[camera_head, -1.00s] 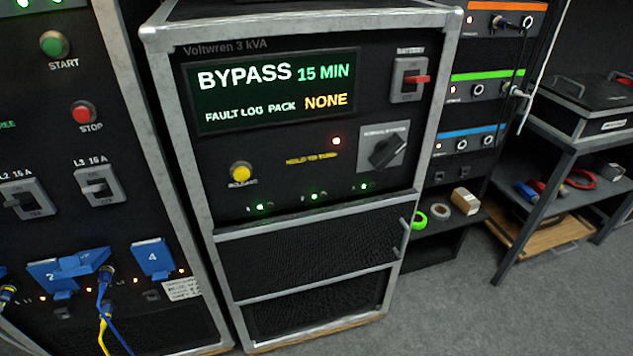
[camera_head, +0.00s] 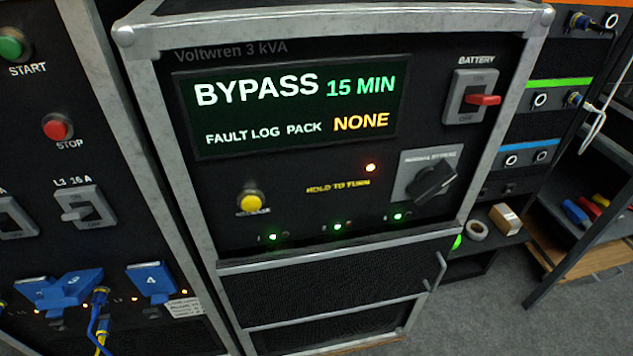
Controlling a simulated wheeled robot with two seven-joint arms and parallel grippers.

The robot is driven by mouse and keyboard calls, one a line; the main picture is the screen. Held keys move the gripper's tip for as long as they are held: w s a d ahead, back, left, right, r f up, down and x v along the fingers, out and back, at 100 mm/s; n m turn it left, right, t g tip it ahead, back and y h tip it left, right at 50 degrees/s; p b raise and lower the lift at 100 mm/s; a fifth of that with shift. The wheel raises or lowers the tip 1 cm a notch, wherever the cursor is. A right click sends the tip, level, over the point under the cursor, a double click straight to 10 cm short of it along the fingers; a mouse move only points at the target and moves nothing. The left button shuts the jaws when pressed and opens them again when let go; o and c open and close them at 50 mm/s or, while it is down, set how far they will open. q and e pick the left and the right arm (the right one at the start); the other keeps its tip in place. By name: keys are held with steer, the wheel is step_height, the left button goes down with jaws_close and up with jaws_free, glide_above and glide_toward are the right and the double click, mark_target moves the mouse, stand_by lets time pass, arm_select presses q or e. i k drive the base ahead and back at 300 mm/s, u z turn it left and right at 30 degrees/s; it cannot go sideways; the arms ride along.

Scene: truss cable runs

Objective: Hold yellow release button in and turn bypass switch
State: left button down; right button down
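The yellow release button (camera_head: 250,201) sits at the lower left of the Voltwren 3 kVA panel and nothing touches it. The black rotary bypass switch (camera_head: 431,182) is on a grey plate at the lower right of the same panel, its knob tilted up to the right. A lit red-orange lamp (camera_head: 371,167) and the yellow "HOLD TO TURN" text lie between them. The display (camera_head: 293,108) reads BYPASS, 15 MIN, FAULT LOG PACK NONE. Neither of my grippers is in view.
A battery switch (camera_head: 471,97) with a red lever is at the panel's upper right. The left rack has a green start button (camera_head: 12,45), a red stop button (camera_head: 57,127) and blue connectors (camera_head: 152,280). A shelf (camera_head: 590,220) stands at right. The space before the panel is clear.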

mark_target(251, 203)
steer(key=u, duration=1.7)
steer(key=k, duration=0.85)
steer(key=z, duration=1.3)
steer(key=i, duration=0.55)
